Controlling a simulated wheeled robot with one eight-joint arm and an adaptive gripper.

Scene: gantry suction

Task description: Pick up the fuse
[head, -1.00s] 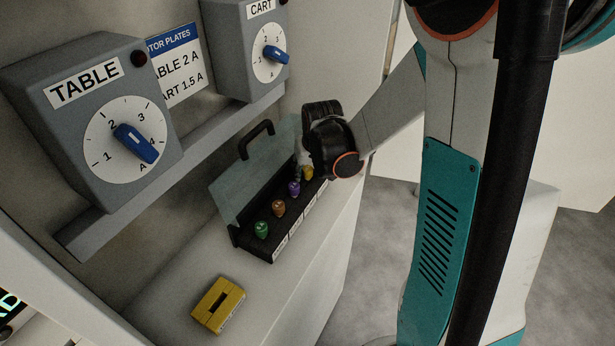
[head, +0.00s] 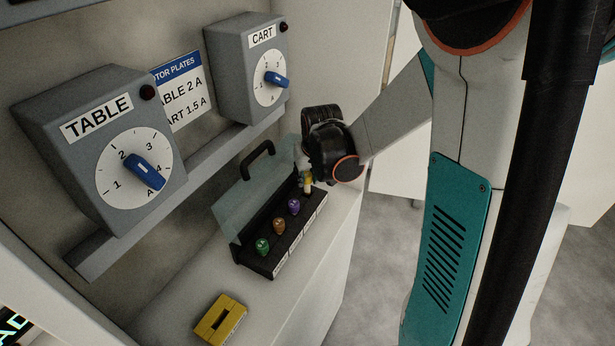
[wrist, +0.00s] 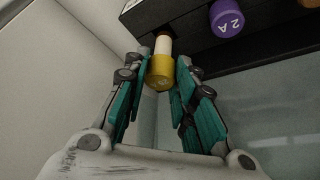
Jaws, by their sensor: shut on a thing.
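A fuse with a yellow cap and a white body (wrist: 161,70) is between the teal fingers of my gripper (wrist: 159,66) in the wrist view. The fingers are shut on its cap. In the head view the yellow fuse (head: 307,187) shows below my gripper (head: 305,175), upright at the far end of the black fuse box (head: 245,255). Its white body shows above the box; I cannot tell whether its lower end is clear of its slot. A purple fuse (head: 293,206), marked 2 A in the wrist view (wrist: 227,19), stands beside it, then orange (head: 278,226) and green (head: 262,246) fuses.
The box's clear lid (head: 236,202) with a black handle stands open on the wall side. A yellow block with a dark slot (head: 220,319) lies on the shelf nearer the camera. The TABLE (head: 110,150) and CART (head: 247,70) dial boxes stick out above.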

